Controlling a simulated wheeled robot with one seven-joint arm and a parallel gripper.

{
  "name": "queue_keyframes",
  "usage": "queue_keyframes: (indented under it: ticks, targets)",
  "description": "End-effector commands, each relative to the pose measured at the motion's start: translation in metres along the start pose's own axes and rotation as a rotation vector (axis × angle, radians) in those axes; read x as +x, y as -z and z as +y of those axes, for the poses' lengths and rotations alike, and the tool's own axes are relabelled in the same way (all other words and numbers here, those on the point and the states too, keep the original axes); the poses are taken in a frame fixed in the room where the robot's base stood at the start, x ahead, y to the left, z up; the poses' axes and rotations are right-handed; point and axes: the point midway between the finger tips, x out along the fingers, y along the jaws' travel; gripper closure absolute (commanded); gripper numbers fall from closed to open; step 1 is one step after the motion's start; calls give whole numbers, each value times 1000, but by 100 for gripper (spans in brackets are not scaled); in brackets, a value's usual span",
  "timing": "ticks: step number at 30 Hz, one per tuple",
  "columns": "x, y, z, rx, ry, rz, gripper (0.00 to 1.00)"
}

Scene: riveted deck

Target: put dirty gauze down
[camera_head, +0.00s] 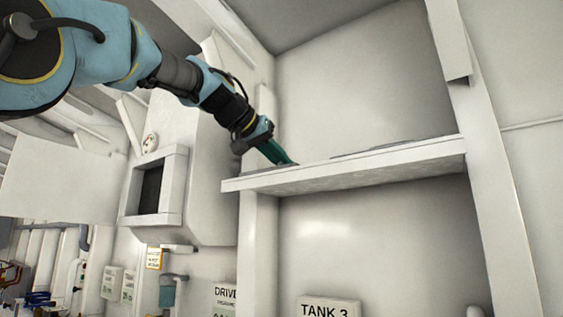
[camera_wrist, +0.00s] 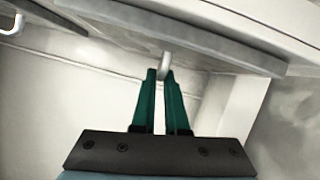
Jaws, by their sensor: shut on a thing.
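My gripper (camera_head: 290,163) has green fingers and reaches down from the upper left to the left end of a white shelf (camera_head: 350,167). In the wrist view the fingers (camera_wrist: 164,72) are shut on a small pale grey-white piece, the dirty gauze (camera_wrist: 164,63), held at the tips. The gauze cannot be made out in the head view. The fingertips are at or just above the shelf top; I cannot tell whether the gauze touches it.
A thin grey flat thing (camera_head: 395,147) lies on the shelf further right. A white upright post (camera_head: 492,180) bounds the shelf's right end. A white box with a dark opening (camera_head: 150,190) is on the wall to the left. The TANK 3 sign (camera_head: 327,309) is below.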

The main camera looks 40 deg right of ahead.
Motion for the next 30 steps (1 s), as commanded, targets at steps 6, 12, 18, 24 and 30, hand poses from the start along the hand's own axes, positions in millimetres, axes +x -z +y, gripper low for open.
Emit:
queue_keyframes:
  ticks: [6,12,18,24,30]
  targets:
    - [0,0,0,0,0,-1,84]
    - [0,0,0,0,0,0,62]
    - [0,0,0,-1,0,0,59]
    - [-8,0,-1,0,1,3,59]
    - [-42,-1,-1,-1,1,6,59]
